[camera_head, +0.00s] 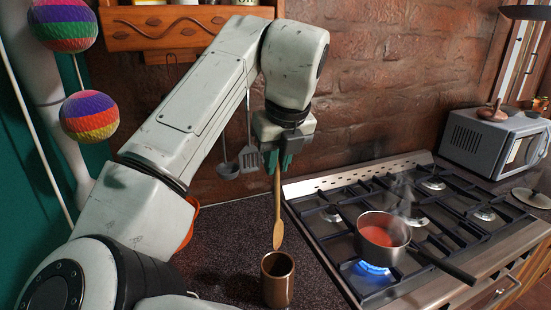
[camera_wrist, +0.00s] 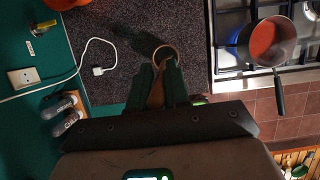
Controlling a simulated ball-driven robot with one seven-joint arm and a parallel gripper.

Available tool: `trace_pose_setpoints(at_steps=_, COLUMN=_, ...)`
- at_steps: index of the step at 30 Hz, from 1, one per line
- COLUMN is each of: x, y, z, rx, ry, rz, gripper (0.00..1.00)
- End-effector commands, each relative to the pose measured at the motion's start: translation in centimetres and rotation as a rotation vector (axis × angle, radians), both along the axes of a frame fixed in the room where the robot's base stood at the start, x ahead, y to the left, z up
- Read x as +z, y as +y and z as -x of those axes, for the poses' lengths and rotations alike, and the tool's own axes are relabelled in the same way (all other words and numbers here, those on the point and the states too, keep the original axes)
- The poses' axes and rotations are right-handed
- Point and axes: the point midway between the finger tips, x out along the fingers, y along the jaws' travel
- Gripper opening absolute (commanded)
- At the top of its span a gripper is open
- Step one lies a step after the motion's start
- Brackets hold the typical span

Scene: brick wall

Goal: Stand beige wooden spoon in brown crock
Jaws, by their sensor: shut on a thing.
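The beige wooden spoon (camera_head: 278,212) hangs upright, bowl end down, from my gripper (camera_head: 279,161) in the head view. My gripper is shut on the upper part of its handle. The brown crock (camera_head: 277,287) stands upright on the dark counter below. The spoon's lower tip shows just above the crock's back rim, apart from it in the picture; the exact gap cannot be told. In the wrist view, the spoon (camera_wrist: 156,97) lies between the green fingers of my gripper (camera_wrist: 160,80), and the crock's round rim (camera_wrist: 166,50) shows just beyond the fingertips.
A gas stove (camera_head: 420,220) stands right of the crock, with a lit burner under a steaming pot (camera_head: 382,238) of red liquid. Utensils (camera_head: 250,158) hang on the brick wall behind my arm. A white cable (camera_wrist: 90,55) lies on the counter. A microwave (camera_head: 494,140) stands at the far right.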

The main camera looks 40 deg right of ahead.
Motion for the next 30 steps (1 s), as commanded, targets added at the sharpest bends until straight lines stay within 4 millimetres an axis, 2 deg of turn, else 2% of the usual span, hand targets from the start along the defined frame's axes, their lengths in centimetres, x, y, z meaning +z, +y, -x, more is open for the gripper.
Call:
trace_pose_setpoints(at_steps=1, x=-0.7, y=0.0, z=0.0, rx=0.000, ry=0.000, rz=0.000, gripper=0.00)
trace_pose_setpoints(at_steps=30, x=-7.6, y=0.0, z=0.0, rx=0.001, ry=0.000, rz=0.001, gripper=0.00)
